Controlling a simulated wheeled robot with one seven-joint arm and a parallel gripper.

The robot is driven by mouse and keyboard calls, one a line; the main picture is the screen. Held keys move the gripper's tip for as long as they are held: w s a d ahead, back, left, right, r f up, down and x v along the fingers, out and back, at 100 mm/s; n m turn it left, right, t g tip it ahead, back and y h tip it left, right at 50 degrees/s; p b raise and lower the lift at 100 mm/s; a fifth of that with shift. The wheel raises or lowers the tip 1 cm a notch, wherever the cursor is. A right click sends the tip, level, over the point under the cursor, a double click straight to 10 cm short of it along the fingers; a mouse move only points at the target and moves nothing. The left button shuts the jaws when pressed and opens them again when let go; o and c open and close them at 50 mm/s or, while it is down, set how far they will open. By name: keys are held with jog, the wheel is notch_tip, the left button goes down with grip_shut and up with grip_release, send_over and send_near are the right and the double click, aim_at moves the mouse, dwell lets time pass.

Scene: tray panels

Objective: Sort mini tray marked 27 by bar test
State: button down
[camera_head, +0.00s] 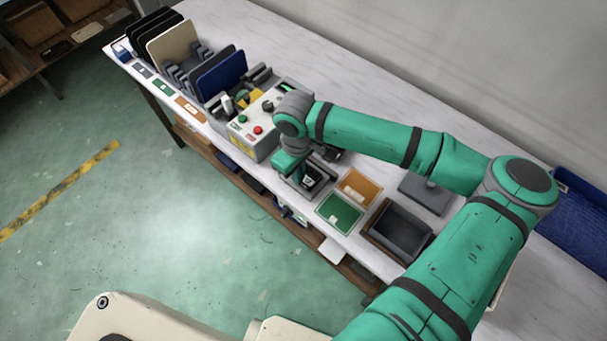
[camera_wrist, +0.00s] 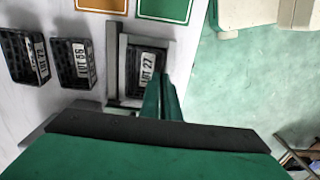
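The mini tray marked LOT 27 (camera_wrist: 147,72) is a small black mesh tray with a white label. It sits within a grey frame (camera_wrist: 113,65) in the wrist view and in the head view (camera_head: 313,183). My gripper (camera_wrist: 163,95) is at the tray's edge, its green fingers overlapping the tray in the picture. I cannot tell whether they touch it or how far apart they are. In the head view my gripper (camera_head: 290,168) is over the grey frame's left part. The testing box (camera_head: 258,128) with green and red buttons stands just left of my gripper.
Two other labelled mini trays, one marked LOT 56 (camera_wrist: 72,62), stand beside the frame. A green pad (camera_head: 338,213), an orange pad (camera_head: 361,187) and a dark open bin (camera_head: 402,230) lie to the right. Upright panels (camera_head: 222,74) stand in racks at far left.

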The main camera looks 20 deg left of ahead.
jog(key=shift+r, duration=0.15)
jog(key=shift+s+r, duration=0.1)
jog(key=shift+r, duration=1.25)
jog(key=shift+a+r, duration=0.1)
